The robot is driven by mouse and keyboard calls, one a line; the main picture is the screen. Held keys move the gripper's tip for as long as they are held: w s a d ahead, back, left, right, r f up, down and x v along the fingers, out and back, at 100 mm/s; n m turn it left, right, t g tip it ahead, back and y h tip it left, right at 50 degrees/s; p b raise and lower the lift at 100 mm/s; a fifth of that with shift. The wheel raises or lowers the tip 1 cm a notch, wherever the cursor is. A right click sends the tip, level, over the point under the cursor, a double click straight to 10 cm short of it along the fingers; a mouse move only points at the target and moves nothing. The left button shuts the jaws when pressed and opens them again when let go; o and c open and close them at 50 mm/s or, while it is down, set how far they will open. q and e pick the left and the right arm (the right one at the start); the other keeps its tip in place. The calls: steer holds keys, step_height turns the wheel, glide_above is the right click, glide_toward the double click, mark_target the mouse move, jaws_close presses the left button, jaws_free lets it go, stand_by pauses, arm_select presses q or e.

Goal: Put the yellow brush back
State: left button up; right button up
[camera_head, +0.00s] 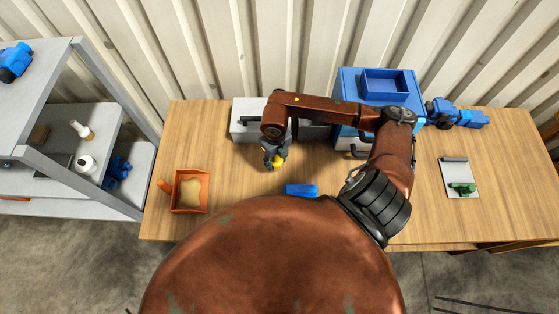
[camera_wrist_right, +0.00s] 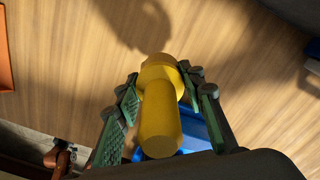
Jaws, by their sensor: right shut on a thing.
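The yellow brush (camera_wrist_right: 160,115) is between the fingers of my right gripper (camera_head: 275,158), which is shut on it. In the head view only a small yellow part (camera_head: 278,162) shows, above the wooden table near its middle. The wrist view shows a round yellow handle with a wider collar; the bristles are not seen. A blue block (camera_head: 301,190) lies on the table a little nearer and to the right; blue also shows behind the brush in the wrist view (camera_wrist_right: 197,130). My left gripper is not in view.
An orange tray (camera_head: 206,193) with tan contents lies at the table's left. A grey box (camera_head: 246,112) and a blue box (camera_head: 347,83) stand at the back. A light board (camera_head: 457,172) with a green item lies right. A grey shelf (camera_head: 130,200) stands left.

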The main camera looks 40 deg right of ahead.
mark_target(279, 163)
steer(key=shift+w+d+f, duration=0.2)
steer(key=shift+d+f, duration=0.25)
steer(key=shift+f, duration=0.15)
steer(key=shift+w+d+f, duration=0.2)
steer(key=shift+d+f, duration=0.25)
steer(key=shift+f, duration=0.1)
steer(key=shift+w+d+f+p, duration=0.1)
steer(key=shift+f+p, duration=0.15)
steer(key=shift+f, duration=0.4)
steer(key=shift+s+d+f+p, duration=0.15)
steer(key=shift+f+p, duration=0.1)
steer(key=shift+f, duration=0.4)
steer(key=shift+w+d+f+p, duration=0.15)
steer(key=shift+f+p, duration=0.1)
steer(key=shift+f, duration=0.4)
steer(key=shift+a, duration=0.1)
steer(key=shift+f, duration=0.1)
steer(key=o, duration=1.2)
steer(key=shift+c, duration=0.2)
step_height(279, 163, up, 12)
steer(key=b, duration=0.2)
